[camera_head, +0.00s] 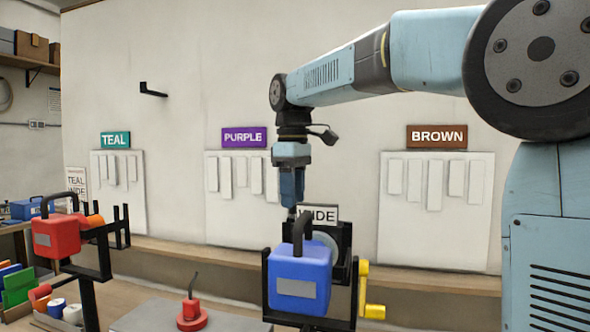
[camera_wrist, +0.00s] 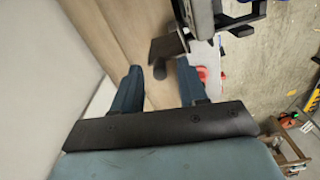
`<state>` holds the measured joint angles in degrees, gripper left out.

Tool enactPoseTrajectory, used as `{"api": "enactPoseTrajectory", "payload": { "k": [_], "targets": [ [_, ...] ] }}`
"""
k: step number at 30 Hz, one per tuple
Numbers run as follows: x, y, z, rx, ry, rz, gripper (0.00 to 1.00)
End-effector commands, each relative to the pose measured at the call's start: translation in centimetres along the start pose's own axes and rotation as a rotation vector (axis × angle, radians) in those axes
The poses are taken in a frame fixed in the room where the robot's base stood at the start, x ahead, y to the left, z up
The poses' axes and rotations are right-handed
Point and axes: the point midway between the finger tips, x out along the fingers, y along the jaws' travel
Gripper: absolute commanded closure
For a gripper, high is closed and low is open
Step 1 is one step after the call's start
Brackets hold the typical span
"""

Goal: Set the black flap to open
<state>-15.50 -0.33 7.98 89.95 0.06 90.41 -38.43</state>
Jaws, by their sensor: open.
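My gripper (camera_head: 291,205) points down at the middle of the head view, just above and behind a blue block with a black handle (camera_head: 300,272). In the wrist view my gripper (camera_wrist: 158,68) has its two blue fingers apart, with no object clearly held. A small dark rounded piece shows between or just beyond the fingertips. A black plate (camera_wrist: 168,47) lies beside it; I cannot tell for sure whether this is the black flap or how it is set. A black bracket (camera_head: 343,262) stands behind the blue block, partly hidden by it.
A yellow crank (camera_head: 373,311) sticks out right of the bracket. A red block (camera_head: 57,236) sits on a black stand at left. A red knob (camera_head: 191,318) is low in front. Wall panels marked teal (camera_head: 118,195), purple (camera_head: 220,225) and brown (camera_head: 437,250) stand behind.

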Motion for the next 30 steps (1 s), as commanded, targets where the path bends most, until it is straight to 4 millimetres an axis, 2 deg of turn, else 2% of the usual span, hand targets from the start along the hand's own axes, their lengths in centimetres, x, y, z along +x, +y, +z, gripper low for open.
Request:
{"api": "enactPoseTrajectory", "payload": {
  "k": [18,24,30],
  "targets": [
    [-10.8,-0.1,0.0,0.000,0.001,0.000,0.58],
    [-12.5,-0.1,0.0,0.000,0.000,-0.001,0.58],
    [-13.0,-0.2,0.1,0.000,-0.001,-0.001,0.58]
  ]
}}
